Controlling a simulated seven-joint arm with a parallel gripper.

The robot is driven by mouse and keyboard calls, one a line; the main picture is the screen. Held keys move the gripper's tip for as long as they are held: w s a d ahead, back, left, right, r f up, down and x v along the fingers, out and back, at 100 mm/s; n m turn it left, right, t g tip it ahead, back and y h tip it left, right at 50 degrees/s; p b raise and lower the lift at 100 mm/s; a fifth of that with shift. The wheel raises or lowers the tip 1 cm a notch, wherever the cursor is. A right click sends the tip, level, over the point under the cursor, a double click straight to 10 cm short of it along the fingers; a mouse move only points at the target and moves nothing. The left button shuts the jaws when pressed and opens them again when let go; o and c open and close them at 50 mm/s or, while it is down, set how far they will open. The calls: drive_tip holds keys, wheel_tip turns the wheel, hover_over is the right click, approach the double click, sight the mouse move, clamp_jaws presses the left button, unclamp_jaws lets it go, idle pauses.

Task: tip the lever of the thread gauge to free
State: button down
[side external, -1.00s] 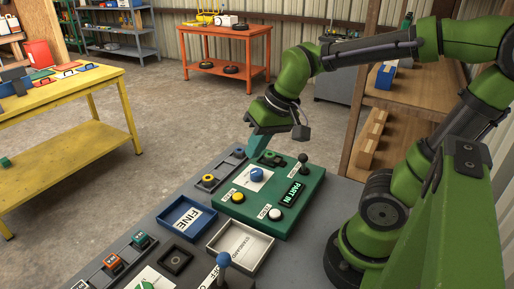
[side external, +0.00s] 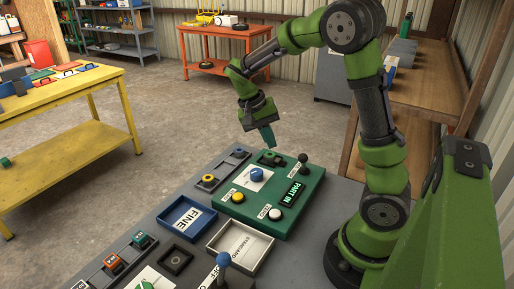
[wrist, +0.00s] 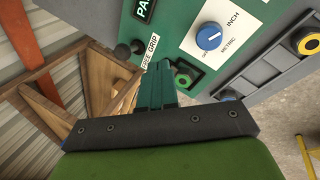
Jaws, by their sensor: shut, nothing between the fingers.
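The thread gauge (side external: 245,212) is a green box with a lit PART IN display, a blue knob and two buttons. Its black ball-topped lever (side external: 303,159) stands at the back right corner. In the wrist view the lever's ball (wrist: 122,50) is beside a FREE/GRIP label (wrist: 150,52); I cannot tell which word it leans to. A green ring (side external: 270,156) sits on the gauge's back edge and shows in the wrist view (wrist: 183,80). My gripper (side external: 271,146) is shut and empty, above the back edge, left of the lever and apart from it.
A blue FINE tray (side external: 170,225) and a white STANDARD tray (side external: 214,243) stand in front of the gauge. A grey rack (side external: 195,186) with a yellow ring lies to its left. A blue-knobbed lever (side external: 222,260) stands at the front. Wooden shelves (side external: 425,100) are behind my arm.

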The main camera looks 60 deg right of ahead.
drive_tip(key=x, duration=0.6)
drive_tip(key=shift+r, duration=0.1)
drive_tip(key=shift+s+d+r, duration=0.2)
drive_tip(key=shift+s+d, duration=0.5)
drive_tip(key=shift+s, duration=0.3)
drive_tip(key=shift+s+d, duration=0.4)
drive_tip(key=shift+s, duration=0.15)
drive_tip(key=shift+d+r+y, duration=0.15)
drive_tip(key=shift+d+y, duration=0.15)
drive_tip(key=shift+y, duration=0.1)
drive_tip(key=shift+d+r+y, duration=0.1)
drive_tip(key=shift+d+y, duration=0.15)
drive_tip(key=shift+y, duration=0.05)
drive_tip(key=shift+d+r+y, duration=0.15)
drive_tip(key=shift+d+y, duration=0.35)
drive_tip(key=shift+d, duration=0.1)
drive_tip(key=shift+d+n+y, duration=0.5)
drive_tip(key=shift+d+y, duration=1)
drive_tip(key=shift+d, duration=0.95)
